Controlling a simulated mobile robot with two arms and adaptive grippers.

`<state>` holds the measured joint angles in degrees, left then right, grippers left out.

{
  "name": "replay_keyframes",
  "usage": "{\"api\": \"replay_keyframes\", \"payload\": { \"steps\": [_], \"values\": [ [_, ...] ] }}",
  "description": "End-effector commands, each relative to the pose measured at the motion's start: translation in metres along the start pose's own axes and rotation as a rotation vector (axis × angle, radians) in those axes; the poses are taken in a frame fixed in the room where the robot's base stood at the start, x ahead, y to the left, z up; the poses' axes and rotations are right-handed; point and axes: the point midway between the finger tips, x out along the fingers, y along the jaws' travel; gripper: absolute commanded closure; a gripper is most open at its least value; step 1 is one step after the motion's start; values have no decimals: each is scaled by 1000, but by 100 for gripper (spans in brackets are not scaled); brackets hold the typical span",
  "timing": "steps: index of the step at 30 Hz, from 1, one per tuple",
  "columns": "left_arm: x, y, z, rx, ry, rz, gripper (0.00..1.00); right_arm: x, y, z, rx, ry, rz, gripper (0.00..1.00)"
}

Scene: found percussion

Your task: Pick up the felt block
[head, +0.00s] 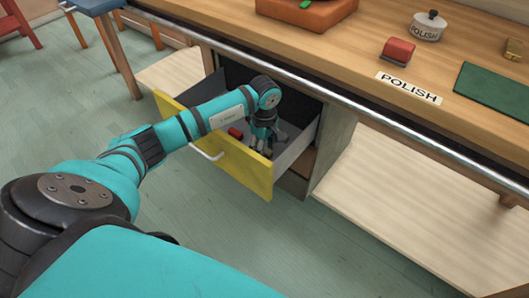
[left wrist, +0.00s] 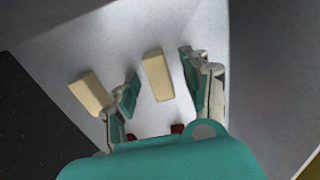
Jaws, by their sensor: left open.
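My left gripper (head: 263,146) reaches down into the open yellow-fronted drawer (head: 262,178). In the left wrist view its fingers (left wrist: 160,68) are apart, with a pale beige block (left wrist: 158,76) showing between them, and nothing is visibly clamped. A second beige block (left wrist: 90,92) lies to the left, outside the left finger. A small red piece (head: 235,132) shows in the drawer, and red bits (left wrist: 177,129) peek out behind my wrist. I cannot tell which of these is the felt block. My right gripper is out of view.
The drawer walls (head: 299,146) stand close around my gripper. On the bench above are a red block (head: 398,50), a POLISH label (head: 408,88), a lidded POLISH pot (head: 428,27) and a green mat (head: 497,88). A metal rail (head: 345,101) runs along the bench edge.

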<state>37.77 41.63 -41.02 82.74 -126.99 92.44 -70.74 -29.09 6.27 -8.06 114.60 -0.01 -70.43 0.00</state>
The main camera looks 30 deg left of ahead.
Motion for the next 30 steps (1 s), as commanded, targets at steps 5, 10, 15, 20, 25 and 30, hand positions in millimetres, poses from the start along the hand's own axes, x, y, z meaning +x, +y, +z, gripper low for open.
{"api": "replay_keyframes", "payload": {
  "steps": [5, 10, 15, 20, 25, 30],
  "values": [
    [0, 0, 0, 0, 0, 1, 53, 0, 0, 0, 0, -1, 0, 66],
    [-1, 0, 0, 0, 0, 1, 75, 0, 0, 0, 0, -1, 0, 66],
    [-1, 0, 0, 0, 0, 1, 91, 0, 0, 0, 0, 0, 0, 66],
    [-1, 0, 0, 0, 0, 1, 92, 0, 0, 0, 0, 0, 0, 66],
    [-11, 1, 0, 0, 0, 4, 92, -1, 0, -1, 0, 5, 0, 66],
    [-43, 2, -1, 1, 2, 6, 92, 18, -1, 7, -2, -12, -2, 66]
  ]
}}
